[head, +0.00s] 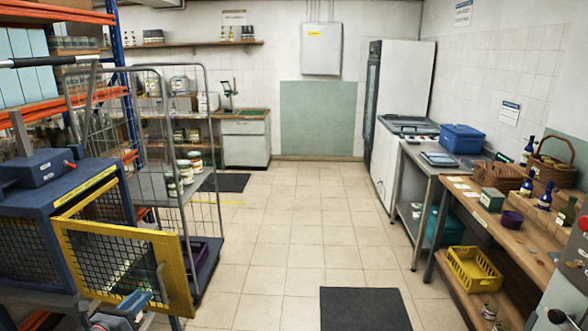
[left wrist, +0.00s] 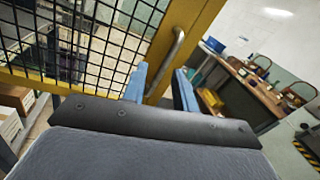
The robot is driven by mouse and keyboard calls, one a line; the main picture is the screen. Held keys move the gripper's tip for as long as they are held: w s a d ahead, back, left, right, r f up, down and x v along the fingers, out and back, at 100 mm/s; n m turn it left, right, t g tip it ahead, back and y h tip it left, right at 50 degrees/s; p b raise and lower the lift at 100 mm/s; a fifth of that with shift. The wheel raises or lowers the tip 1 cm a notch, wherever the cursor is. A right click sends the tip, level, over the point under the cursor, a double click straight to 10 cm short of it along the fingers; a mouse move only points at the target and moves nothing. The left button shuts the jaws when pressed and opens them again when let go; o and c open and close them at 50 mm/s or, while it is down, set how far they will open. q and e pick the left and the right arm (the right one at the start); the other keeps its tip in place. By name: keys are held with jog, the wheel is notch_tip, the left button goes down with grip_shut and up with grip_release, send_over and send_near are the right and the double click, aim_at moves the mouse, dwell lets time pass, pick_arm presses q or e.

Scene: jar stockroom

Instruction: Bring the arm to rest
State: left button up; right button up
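My left gripper (head: 138,303) is at the lower left of the head view, close to the yellow-framed mesh door (head: 125,262) of a blue cage (head: 40,215). The door stands open. In the left wrist view my gripper's two blue fingers (left wrist: 160,90) are apart. The door's metal handle (left wrist: 168,62) shows between and beyond them, and I cannot tell whether they touch it. I see nothing gripped. In the head view the handle (head: 162,284) is just beside the fingers. My right gripper is not in view.
A wire trolley (head: 205,150) with jars stands behind the cage. Orange-beamed shelving (head: 60,100) is at the far left. A wooden bench (head: 500,225) with bottles and baskets runs along the right. The tiled floor (head: 285,225) between is clear, with a dark mat (head: 364,309) in front.

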pick_arm(q)
jog(key=a+f+n+g+y, duration=0.3)
jog(key=a+f+n+y, duration=0.8)
jog(key=n, duration=0.8)
jog(key=s+f+n+g+h, duration=0.1)
jog(key=s+f+n+g, duration=0.3)
jog(key=f, duration=0.8)
jog(key=s+f+n+g, duration=0.3)
jog(key=s+f+n, duration=0.35)
jog(key=f, duration=0.45)
jog(key=s+d+f+n+g+h, duration=0.1)
jog(key=s+d+f+g+h, duration=0.1)
jog(key=s+d+f, duration=0.6)
jog(key=s+d+f+n+g+h, duration=0.1)
jog(key=s+d+f+n+g, duration=0.1)
jog(key=s+d+f, duration=0.55)
jog(key=s+d+f+h, duration=0.1)
jog(key=s+d+f, duration=0.2)
jog(key=d, duration=0.4)
jog(key=s+d+f+n+g+h, duration=0.1)
jog(key=s+d+f, duration=0.2)
jog(key=d, duration=0.4)
jog(key=s+d+f+g+h, duration=0.1)
jog(key=s+d+f, duration=0.2)
jog(key=d, duration=0.4)
jog(key=shift+s+d+n, duration=0.2)
jog(key=shift+s+n, duration=0.15)
jog(key=shift+s, duration=0.3)
jog(key=shift+f, duration=0.1)
